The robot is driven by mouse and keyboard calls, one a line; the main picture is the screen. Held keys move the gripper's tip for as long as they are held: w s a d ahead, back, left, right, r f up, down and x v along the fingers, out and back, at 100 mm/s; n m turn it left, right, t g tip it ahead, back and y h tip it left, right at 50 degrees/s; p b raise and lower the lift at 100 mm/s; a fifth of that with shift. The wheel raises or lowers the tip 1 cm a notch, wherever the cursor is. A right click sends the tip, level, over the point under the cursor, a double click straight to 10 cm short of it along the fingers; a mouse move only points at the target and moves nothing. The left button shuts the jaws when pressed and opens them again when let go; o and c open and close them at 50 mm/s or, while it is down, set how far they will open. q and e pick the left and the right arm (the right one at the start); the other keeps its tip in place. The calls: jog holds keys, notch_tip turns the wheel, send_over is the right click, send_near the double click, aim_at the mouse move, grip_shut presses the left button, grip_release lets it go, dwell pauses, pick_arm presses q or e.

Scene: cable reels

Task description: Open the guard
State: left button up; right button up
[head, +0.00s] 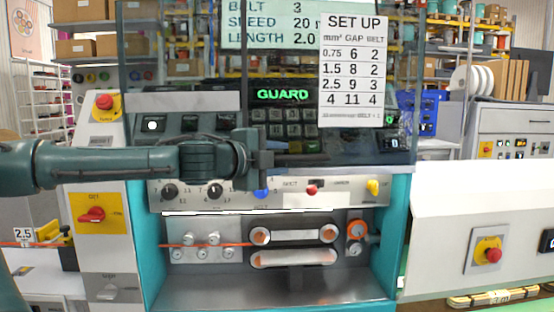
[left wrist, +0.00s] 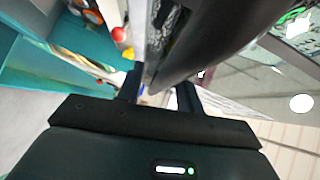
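The guard (head: 295,188) is a tinted see-through pane across the upper front of the machine; its lower edge lies just above the row of knobs. The belts and rollers below show uncovered. A dark bar (head: 305,160), apparently the guard's handle, runs along this lower edge. My left gripper (head: 266,158) is at the bar's left end. In the left wrist view the fingers (left wrist: 158,92) stand a little apart, with a dark bar (left wrist: 215,45) passing close by them. Whether they clamp it is unclear. My right gripper is in neither view.
A panel of knobs (head: 215,191) is just below my left gripper. Rollers with a belt (head: 293,235) sit in the teal machine's bay. A red switch on yellow (head: 92,214) is at left, and a red stop button (head: 493,255) at right. A SET UP sheet (head: 352,70) shows at the top.

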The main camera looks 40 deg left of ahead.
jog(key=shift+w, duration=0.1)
pick_arm(q)
jog(key=shift+s, duration=0.3)
jog(key=s+r+b, duration=0.1)
jog(key=s, duration=1.1)
jog(key=shift+s+d+r, duration=0.2)
jog(key=shift+d+r, duration=0.2)
jog(key=shift+d, duration=0.05)
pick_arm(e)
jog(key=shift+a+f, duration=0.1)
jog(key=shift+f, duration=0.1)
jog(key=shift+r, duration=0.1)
